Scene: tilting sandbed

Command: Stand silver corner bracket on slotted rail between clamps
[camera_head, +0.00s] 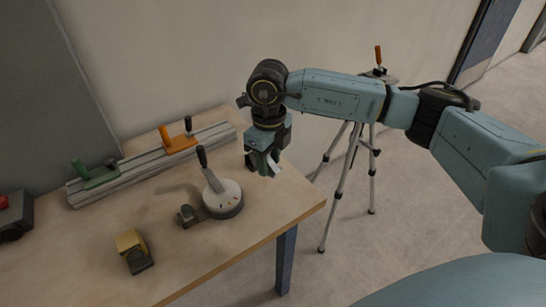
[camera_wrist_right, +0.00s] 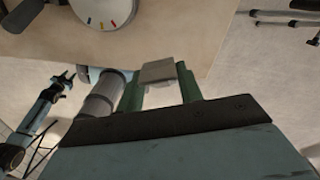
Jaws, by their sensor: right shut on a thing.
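The silver corner bracket (camera_wrist_right: 157,72) is between the green fingers of my right gripper (camera_wrist_right: 160,88) in the right wrist view. In the head view the right gripper (camera_head: 264,165) is shut on it, above the table's right end, and the bracket (camera_head: 273,167) shows only as a small pale piece. The slotted rail (camera_head: 142,170) lies along the back of the table, left of the gripper. A green-handled clamp (camera_head: 92,176) sits at its left part and an orange clamp (camera_head: 178,141) at its right part, with bare rail between.
A round pale dial base with a black lever (camera_head: 222,197) stands in front of the rail. A small dark block (camera_head: 187,216) is beside it. A yellow-topped block (camera_head: 132,249) is nearer the front. A tripod (camera_head: 345,165) stands beyond the table's right edge.

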